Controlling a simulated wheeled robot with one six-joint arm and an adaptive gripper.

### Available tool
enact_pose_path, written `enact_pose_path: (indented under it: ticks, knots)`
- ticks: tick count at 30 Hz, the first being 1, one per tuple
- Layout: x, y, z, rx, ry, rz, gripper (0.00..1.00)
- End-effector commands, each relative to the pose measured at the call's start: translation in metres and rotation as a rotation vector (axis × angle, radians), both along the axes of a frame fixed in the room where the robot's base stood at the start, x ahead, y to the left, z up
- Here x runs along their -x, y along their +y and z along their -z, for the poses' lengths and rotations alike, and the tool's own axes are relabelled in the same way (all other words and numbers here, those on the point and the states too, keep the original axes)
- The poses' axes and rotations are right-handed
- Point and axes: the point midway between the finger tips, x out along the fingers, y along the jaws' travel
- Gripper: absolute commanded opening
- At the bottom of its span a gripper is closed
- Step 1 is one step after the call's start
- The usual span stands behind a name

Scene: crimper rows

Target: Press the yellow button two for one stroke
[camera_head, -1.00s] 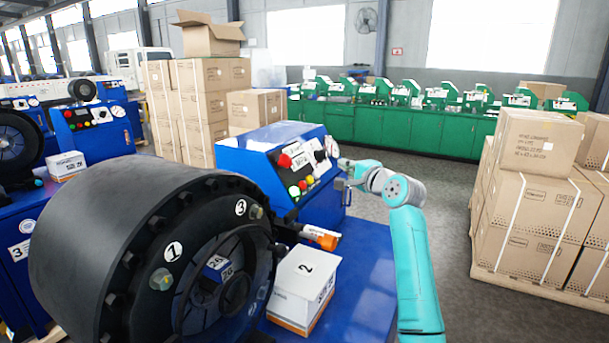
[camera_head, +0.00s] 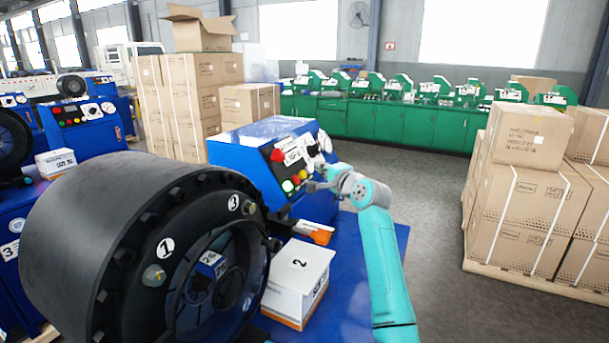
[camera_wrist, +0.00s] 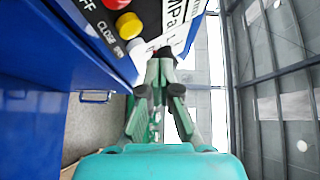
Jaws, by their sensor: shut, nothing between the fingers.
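Whether the tips touch the panel I cannot tell. In the head view my gripper (camera_head: 318,178) is in front of the panel's right part, beside the small coloured buttons.
A black crimping head (camera_head: 110,235) stands left of the panel. A white box (camera_head: 299,277) marked 2 and an orange-handled thing (camera_head: 312,232) are on the blue base. Stacked cartons (camera_head: 525,190) stand at right. The floor between is clear.

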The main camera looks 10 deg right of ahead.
Motion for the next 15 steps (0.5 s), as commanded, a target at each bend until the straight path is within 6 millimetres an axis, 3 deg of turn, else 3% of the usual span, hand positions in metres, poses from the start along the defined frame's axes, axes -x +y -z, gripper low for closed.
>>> enact_pose_path:
  ticks: [6, 15]
  knots:
    - [-0.009, 0.013, 0.010, 0.000, 0.000, -0.001, 0.00]
    - [-0.012, 0.017, 0.014, 0.000, -0.001, 0.000, 0.00]
